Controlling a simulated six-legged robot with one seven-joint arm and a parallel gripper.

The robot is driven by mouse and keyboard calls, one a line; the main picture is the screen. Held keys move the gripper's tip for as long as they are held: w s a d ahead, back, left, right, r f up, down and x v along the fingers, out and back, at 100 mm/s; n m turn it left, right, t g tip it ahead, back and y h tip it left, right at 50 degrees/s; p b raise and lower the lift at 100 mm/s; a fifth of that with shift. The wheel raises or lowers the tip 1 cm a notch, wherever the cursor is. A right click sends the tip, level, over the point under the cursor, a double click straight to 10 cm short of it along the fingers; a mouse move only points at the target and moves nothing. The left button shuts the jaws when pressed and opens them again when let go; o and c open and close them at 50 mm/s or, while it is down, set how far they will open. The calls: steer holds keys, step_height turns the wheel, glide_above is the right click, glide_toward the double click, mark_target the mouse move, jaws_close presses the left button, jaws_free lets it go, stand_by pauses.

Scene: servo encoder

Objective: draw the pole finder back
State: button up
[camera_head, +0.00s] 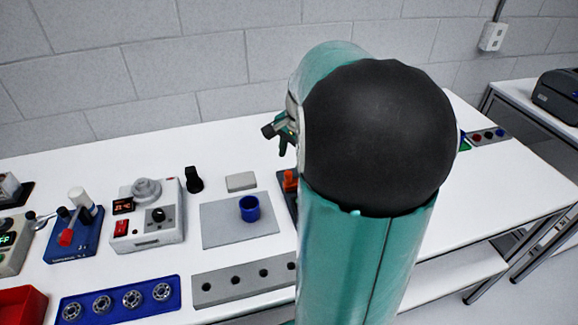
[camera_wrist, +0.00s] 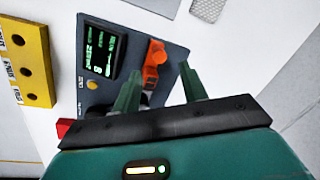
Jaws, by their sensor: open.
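An orange upright part (camera_wrist: 153,65), which looks like the pole finder, stands on a dark grey unit (camera_wrist: 115,32) with a lit green-text display. In the wrist view my gripper (camera_wrist: 159,70) is open, with one green finger on each side of the orange part's line of sight. I cannot tell whether the fingers touch it; nothing is held. In the head view the orange part (camera_head: 290,180) shows just left of my arm, and my gripper (camera_head: 281,138) appears above it. My arm hides most of the dark unit there.
A grey plate (camera_head: 222,228) with a blue cup (camera_head: 249,208) lies left of the unit. A grey strip with holes (camera_head: 225,287) and a blue bearing tray (camera_head: 100,312) are in front. A yellow block (camera_wrist: 35,62) is beside the unit. The table's right side is mostly clear.

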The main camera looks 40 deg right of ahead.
step_height(320, 180, up, 7)
steer(key=s, duration=0.1)
steer(key=shift+s+r, duration=0.15)
steer(key=shift+s, duration=0.05)
stand_by(0.4)
